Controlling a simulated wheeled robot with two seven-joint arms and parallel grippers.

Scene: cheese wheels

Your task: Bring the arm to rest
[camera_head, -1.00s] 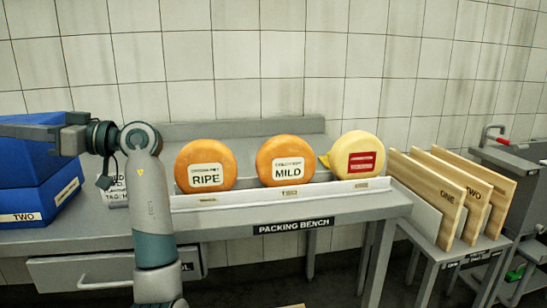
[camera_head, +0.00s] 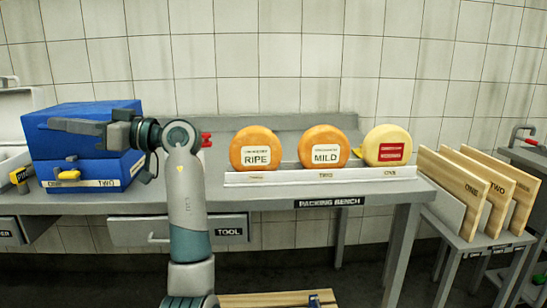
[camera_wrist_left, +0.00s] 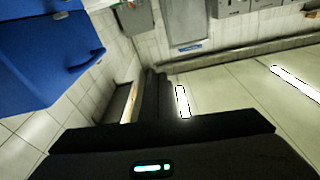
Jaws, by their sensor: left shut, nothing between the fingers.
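My left arm stands upright in front of the packing bench (camera_head: 280,202) in the head view, bent at the top. Its gripper (camera_head: 50,124) points left, in front of the stacked blue boxes (camera_head: 85,113). The gripper is shut and empty. In the left wrist view, the dark gripper (camera_wrist_left: 157,90) reaches away from the camera, with a blue box (camera_wrist_left: 40,50) at the upper left. My right gripper is in neither view.
Cheese wheels labelled RIPE (camera_head: 256,146) and MILD (camera_head: 324,146) and a pale one (camera_head: 387,146) stand in a white rack (camera_head: 300,178) on the bench. Wooden boards (camera_head: 490,188) stand at the right. A red item (camera_head: 206,140) shows behind my arm. A drawer (camera_head: 140,231) sits below.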

